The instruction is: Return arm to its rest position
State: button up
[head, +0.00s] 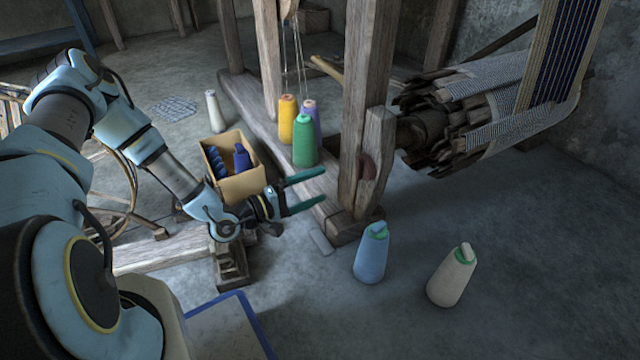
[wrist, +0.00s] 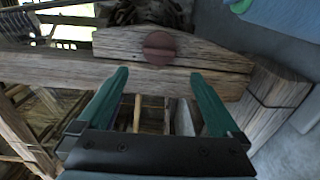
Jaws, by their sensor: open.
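My gripper (head: 305,190) is at the end of my blue-and-grey arm, in the middle of the head view. Its two green fingers are spread apart with nothing between them. They point right, toward the loom's wooden post (head: 368,100). In the wrist view my gripper (wrist: 160,95) also shows open and empty, with a loom beam (wrist: 180,80) and a round reddish peg end (wrist: 159,47) beyond the fingers.
A cardboard box (head: 245,185) with blue items is beside my forearm. Green (head: 305,142), yellow (head: 287,118) and purple (head: 312,112) cones stand on the loom's base beam. A light blue cone (head: 371,255) and a cream cone (head: 452,277) stand on open floor at right.

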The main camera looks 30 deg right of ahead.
dwell(0.4)
jog(key=w+a+m+t+y, duration=0.3)
jog(key=w+a+y, duration=0.6)
jog(key=w+a, duration=0.3)
jog(key=w+a+r+t+y+p, duration=0.1)
jog(key=a+r+y, duration=0.4)
jog(key=a, duration=0.4)
jog(key=w+a+r+t+y+p, duration=0.1)
jog(key=a+r+y, duration=0.1)
jog(key=a+r, duration=0.6)
jog(key=s+a+r+n+g+y+p, duration=0.2)
jog(key=s+a+r, duration=0.7)
jog(key=s+r, duration=0.2)
notch_tip(320, 180, up, 36)
jog(key=p, duration=3.6)
jog(key=shift+w+d+r, duration=0.15)
jog(key=shift+r, duration=0.05)
